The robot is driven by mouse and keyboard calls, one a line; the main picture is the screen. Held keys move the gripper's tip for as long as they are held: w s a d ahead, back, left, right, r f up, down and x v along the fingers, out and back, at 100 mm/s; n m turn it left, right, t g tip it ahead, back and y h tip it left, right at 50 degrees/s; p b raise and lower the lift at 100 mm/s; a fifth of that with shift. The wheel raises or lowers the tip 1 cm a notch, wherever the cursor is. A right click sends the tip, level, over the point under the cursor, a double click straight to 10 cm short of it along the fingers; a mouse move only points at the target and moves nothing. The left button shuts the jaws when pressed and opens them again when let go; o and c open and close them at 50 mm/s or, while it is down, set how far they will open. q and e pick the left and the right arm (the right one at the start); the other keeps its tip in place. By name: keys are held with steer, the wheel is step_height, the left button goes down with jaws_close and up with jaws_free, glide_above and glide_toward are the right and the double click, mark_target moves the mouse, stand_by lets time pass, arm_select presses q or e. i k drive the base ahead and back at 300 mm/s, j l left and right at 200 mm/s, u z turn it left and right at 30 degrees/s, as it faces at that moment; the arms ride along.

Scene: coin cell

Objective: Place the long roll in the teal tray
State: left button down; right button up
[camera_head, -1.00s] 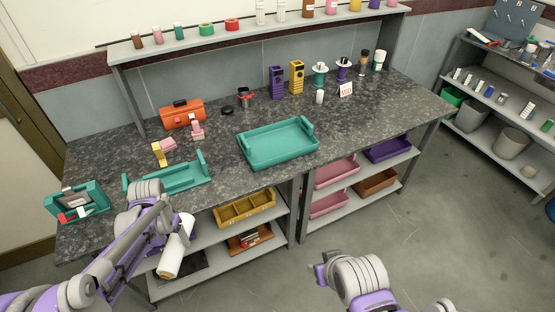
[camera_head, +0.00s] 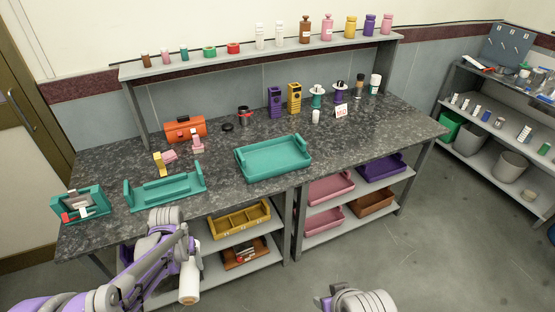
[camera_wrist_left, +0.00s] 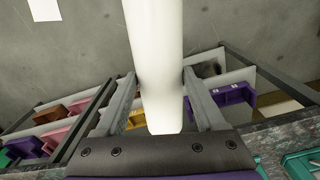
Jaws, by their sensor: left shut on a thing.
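The long white roll (camera_head: 190,280) is in my left gripper, in front of the bench at the lower left of the head view. In the left wrist view the roll (camera_wrist_left: 155,45) runs from the top edge down between the fingers. My left gripper (camera_wrist_left: 160,88) is shut on it. The teal tray (camera_head: 273,158) lies flat on the dark bench top near its front middle and looks empty. It is up and to the right of the roll. My right arm shows at the bottom edge; its fingertips are not clear.
A teal holder with two raised ends (camera_head: 165,191) stands left of the tray, above my left arm. A teal frame (camera_head: 80,203) is at the left corner. An orange toolbox (camera_head: 185,129), purple and yellow devices and small bottles stand behind. The bench's right front is clear.

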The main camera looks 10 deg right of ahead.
mark_target(272, 161)
steer(key=i+l, duration=0.1)
steer(key=l, duration=0.25)
steer(key=i+l, duration=0.1)
steer(key=l, duration=0.3)
steer(key=i+l, duration=0.1)
steer(key=l, duration=0.25)
steer(key=i+l, duration=0.1)
steer(key=l, duration=0.25)
steer(key=i+l, duration=0.1)
steer(key=l, duration=0.25)
